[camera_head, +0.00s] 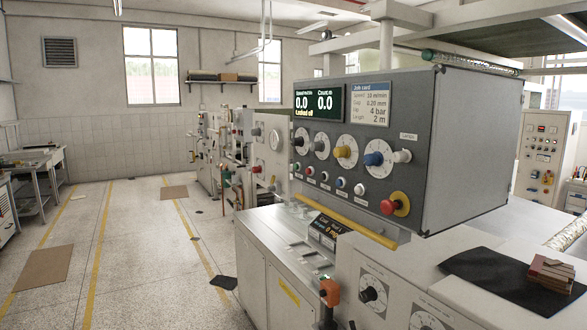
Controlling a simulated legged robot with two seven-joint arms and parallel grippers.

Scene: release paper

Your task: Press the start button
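The grey control panel (440,135) stands right of centre. A red mushroom button (388,207) sits on a yellow disc at the panel's lower right. The green display (319,102) reads 0.0 and 0.0, with what looks like "Locked off" below. Neither of my grippers is in view.
Dials and knobs, including a yellow knob (345,151) and a blue knob (374,159), sit above the buttons. A yellow bar (345,220) runs below the panel. An orange handle (329,292) rises in front. The floor (130,230) at left is mostly open.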

